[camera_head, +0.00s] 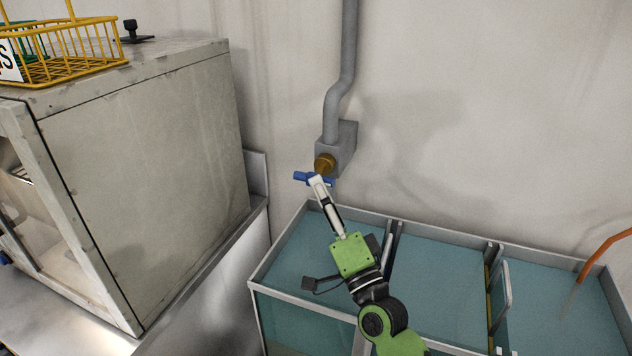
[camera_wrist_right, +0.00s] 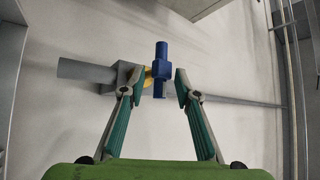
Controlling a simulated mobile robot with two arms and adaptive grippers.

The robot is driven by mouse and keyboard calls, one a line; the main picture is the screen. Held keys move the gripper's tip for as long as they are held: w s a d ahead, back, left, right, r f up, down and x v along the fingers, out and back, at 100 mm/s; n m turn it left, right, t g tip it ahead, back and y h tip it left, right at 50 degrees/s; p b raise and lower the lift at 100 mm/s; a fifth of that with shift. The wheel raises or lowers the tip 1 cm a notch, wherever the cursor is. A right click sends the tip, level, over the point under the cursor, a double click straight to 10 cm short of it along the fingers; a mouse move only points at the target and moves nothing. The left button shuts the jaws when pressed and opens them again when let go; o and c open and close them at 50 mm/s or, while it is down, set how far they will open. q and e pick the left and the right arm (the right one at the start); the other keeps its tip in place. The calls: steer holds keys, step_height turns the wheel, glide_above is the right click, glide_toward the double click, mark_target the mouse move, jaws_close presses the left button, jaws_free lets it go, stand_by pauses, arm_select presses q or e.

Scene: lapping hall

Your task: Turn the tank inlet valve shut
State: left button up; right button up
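The tank inlet valve has a blue bar handle (camera_head: 301,176) on a brass stem (camera_head: 325,161), fixed to a grey block (camera_head: 345,150) under the wall pipe. In the head view the handle lies roughly level, left to right. My right gripper (camera_head: 318,181) is at the handle and covers part of it. In the right wrist view the blue handle (camera_wrist_right: 161,68) shows between and just beyond the fingertips of my open right gripper (camera_wrist_right: 157,88), with a gap on each side. Whether a finger touches it is unclear. My left gripper is not in view.
The tank (camera_head: 456,236) with blue-green compartments stands below the valve, under my right arm. A grey cabinet (camera_head: 150,140) stands at left, with a yellow wire basket (camera_head: 75,68) on top. An orange hose (camera_head: 600,247) hangs at the right. The wall right of the valve is clear.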

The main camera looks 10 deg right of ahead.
steer(key=v, duration=0.8)
steer(key=shift+s, duration=0.15)
steer(key=shift+d+f, duration=0.1)
